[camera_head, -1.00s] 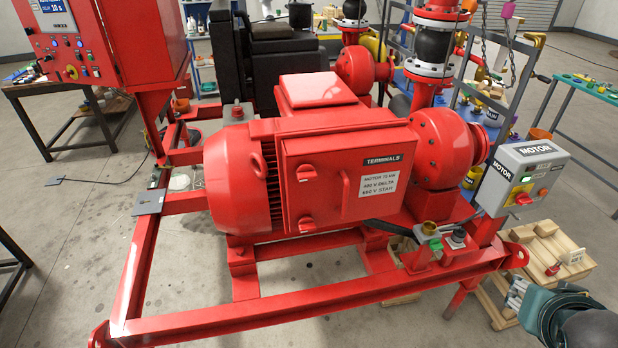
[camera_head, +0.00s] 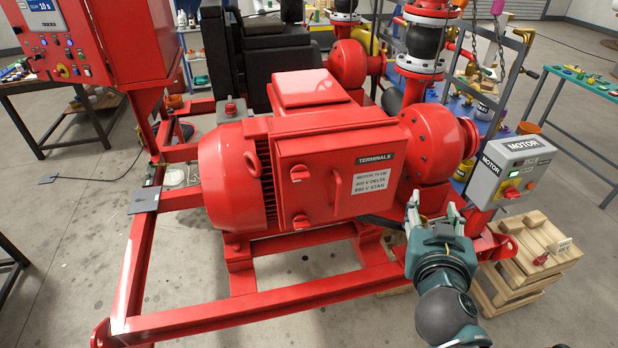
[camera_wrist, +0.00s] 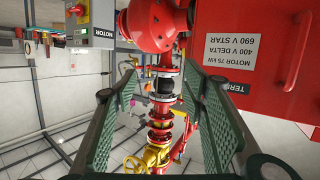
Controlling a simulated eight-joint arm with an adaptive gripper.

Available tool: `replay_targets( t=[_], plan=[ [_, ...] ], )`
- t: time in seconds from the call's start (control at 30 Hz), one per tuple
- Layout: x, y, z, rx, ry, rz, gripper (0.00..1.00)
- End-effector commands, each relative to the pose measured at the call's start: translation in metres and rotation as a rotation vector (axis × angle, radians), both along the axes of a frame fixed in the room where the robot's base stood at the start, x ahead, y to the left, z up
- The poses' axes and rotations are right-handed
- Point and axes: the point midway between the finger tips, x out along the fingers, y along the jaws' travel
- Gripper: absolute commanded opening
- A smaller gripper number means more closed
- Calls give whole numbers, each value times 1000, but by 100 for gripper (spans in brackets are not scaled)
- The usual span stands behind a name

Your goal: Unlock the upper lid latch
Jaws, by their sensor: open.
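The red terminal box lid (camera_head: 345,188) on the motor's front carries a TERMINALS label and a voltage plate. The upper lid latch (camera_head: 301,171) is a small red knob at the lid's upper left. A second, lower latch (camera_head: 300,222) sits below it. A red handle (camera_head: 338,196) stands on the lid between the latches and the plate. My gripper (camera_head: 433,208) is open and empty, to the right of the lid and in front of the pump. In the wrist view, part of the lid (camera_wrist: 250,70) shows upside down at the right; neither latch shows there.
A grey MOTOR switch box (camera_head: 512,172) with a red knob stands right of my gripper. The red pump casing (camera_head: 438,145) and pipework are behind it. The red skid rail (camera_head: 270,308) runs along the front. Wooden pallets (camera_head: 525,262) lie at the right.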

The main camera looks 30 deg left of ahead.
Motion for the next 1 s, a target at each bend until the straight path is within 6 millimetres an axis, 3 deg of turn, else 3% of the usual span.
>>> replay_targets(
  t=[0.03,0.27,0.6,0.8,1.0],
  plan=[
    [-4,17,4,8,-19,32,43],
    [-31,87,16,57,-98,174,43],
    [-97,186,25,129,-171,409,43],
    [-132,221,25,155,-188,512,43],
    [-145,233,24,164,-191,548,43]
  ],
)
